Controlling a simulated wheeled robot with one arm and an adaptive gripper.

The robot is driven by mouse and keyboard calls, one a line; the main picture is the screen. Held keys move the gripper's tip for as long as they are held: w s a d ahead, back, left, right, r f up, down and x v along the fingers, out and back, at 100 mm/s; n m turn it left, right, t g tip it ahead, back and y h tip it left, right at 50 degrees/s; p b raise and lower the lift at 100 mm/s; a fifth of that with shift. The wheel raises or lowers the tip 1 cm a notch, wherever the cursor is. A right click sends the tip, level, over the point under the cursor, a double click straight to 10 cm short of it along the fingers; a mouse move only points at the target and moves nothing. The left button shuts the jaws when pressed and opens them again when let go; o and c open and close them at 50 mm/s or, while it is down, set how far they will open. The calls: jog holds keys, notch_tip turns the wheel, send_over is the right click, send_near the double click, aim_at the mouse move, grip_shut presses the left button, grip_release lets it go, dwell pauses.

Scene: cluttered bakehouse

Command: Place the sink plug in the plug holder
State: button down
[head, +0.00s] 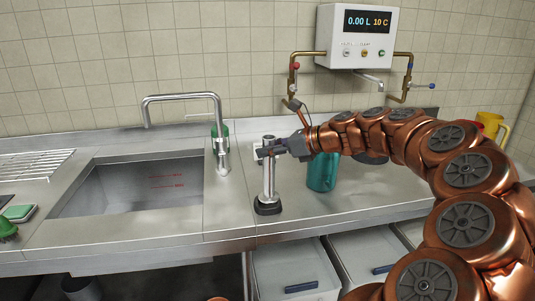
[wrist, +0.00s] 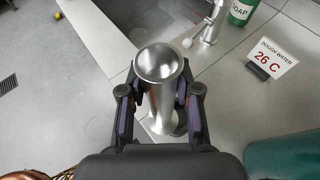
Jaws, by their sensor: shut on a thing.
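The sink plug looks to be an upright metal standpipe (head: 269,180) on the counter right of the sink. It also shows in the wrist view (wrist: 160,65), with a flared, dished top. My gripper (head: 270,147) is shut on its upper part, one finger on each side, as the wrist view also shows (wrist: 160,98).
The empty sink (head: 130,186) lies left, with a tall tap (head: 222,150) at its right edge. A green soap bottle (wrist: 242,10), a water-temperature sign (wrist: 271,60) and a teal container (head: 322,172) stand near my gripper. A water meter (head: 358,38) hangs above.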

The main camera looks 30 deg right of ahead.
jog(key=shift+w+d+f+p, duration=0.15)
jog(key=shift+w+d+f, duration=0.15)
jog(key=shift+w+f, duration=0.3)
jog(key=shift+w+d+f+p, duration=0.1)
jog(key=shift+w+d+f, duration=0.25)
jog(key=shift+w+f, duration=0.3)
jog(key=shift+w+d+f+p, duration=0.15)
jog(key=shift+w+d+f, duration=0.25)
jog(key=shift+f, duration=0.3)
jog(key=shift+a, duration=0.1)
jog(key=c, duration=0.8)
grip_release()
jog(key=shift+f, duration=0.1)
